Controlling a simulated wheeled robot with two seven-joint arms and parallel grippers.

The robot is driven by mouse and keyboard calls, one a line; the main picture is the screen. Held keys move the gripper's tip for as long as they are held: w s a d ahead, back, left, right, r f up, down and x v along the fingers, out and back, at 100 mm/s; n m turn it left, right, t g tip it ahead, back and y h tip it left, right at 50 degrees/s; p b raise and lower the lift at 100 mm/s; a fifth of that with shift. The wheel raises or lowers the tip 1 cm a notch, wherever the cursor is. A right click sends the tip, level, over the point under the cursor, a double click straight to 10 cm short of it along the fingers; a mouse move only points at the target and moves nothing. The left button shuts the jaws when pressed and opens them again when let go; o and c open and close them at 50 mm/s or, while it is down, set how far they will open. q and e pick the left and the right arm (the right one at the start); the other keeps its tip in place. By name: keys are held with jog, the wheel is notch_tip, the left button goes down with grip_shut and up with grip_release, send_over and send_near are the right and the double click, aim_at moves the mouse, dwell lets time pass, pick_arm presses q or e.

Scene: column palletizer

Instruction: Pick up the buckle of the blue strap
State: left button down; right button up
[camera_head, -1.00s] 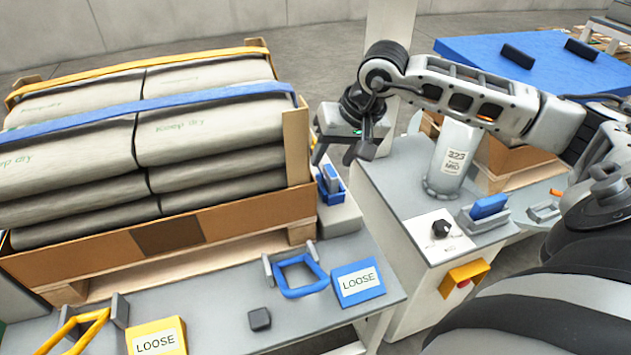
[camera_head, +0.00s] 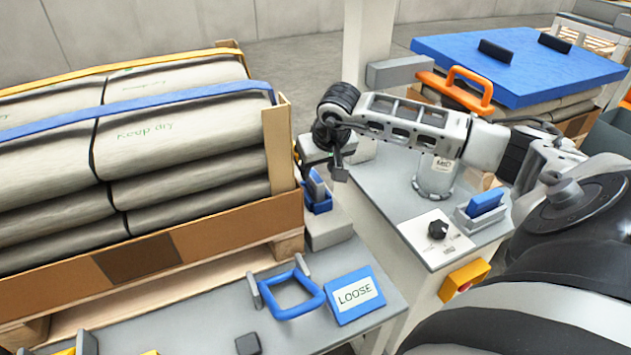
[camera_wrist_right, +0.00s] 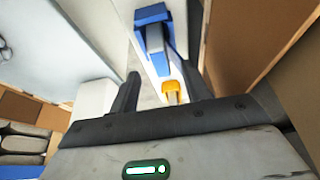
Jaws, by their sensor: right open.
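The blue strap (camera_head: 135,106) runs over the top of the stacked bags to the near right corner post. Its blue buckle (camera_head: 317,184) stands upright in a blue holder (camera_head: 320,208) on a grey block beside the stack. My right gripper (camera_head: 325,172) is open, right at the buckle and partly covering it. In the right wrist view the buckle (camera_wrist_right: 155,42) lies ahead of the open fingers (camera_wrist_right: 160,88), roughly in line with the gap; contact cannot be told. My left gripper is not in view.
A wooden post (camera_head: 277,142) stands close left of the gripper. A blue loop handle (camera_head: 291,293) and a LOOSE sign (camera_head: 354,294) are on the near table. A control panel (camera_head: 437,235) and a blue block (camera_head: 486,203) are right.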

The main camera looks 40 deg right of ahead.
aim_at(316, 176)
jog(key=b+x, duration=0.1)
jog(key=x, duration=0.3)
jog(key=shift+w+f, duration=0.25)
jog(key=shift+f, duration=0.05)
grip_shut()
jog(key=shift+r, duration=0.1)
